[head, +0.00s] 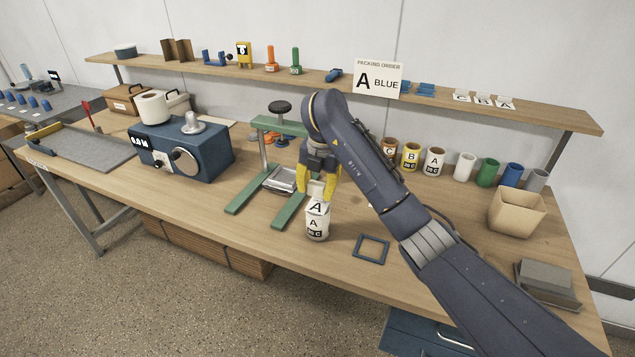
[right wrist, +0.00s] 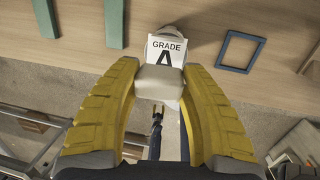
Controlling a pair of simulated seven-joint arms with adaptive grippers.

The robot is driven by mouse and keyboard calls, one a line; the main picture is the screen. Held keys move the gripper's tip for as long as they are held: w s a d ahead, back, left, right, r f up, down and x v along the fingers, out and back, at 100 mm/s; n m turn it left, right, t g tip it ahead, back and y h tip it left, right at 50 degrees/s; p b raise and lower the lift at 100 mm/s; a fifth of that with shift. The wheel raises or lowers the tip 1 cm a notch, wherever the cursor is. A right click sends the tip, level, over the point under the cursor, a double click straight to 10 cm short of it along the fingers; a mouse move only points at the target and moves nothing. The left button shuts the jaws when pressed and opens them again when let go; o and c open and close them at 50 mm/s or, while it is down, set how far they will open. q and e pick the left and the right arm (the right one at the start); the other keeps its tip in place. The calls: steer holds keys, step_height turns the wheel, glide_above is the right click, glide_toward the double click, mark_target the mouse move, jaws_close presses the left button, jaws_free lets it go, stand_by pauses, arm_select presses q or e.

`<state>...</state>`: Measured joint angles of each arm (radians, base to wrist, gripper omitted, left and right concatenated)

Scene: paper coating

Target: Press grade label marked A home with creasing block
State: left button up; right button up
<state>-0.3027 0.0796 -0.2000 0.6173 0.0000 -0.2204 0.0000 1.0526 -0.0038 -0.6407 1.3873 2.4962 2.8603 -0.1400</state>
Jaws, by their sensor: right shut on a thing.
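A white can (head: 317,230) marked A and "20 C" stands near the front of the bench. The grade label marked A (head: 317,208) is at its top; the right wrist view shows it as a white card (right wrist: 166,48) reading GRADE A. My right gripper (head: 317,196) is above the can, its yellow fingers shut on a cream creasing block (right wrist: 160,82). The block overlaps the label's lower part in the wrist view; whether they touch is unclear.
A green press (head: 268,155) stands just left of the can. A blue square frame (head: 371,249) lies to its right. Several coloured cans, including a yellow one (head: 411,156), line the back. A tan bin (head: 517,211) is at right. A sign (head: 378,79) reads A BLUE.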

mark_target(317, 207)
steer(key=shift+f, duration=1.55)
steer(key=shift+f, duration=0.7)
steer(key=shift+r, duration=0.1)
steer(key=shift+r, duration=3.45)
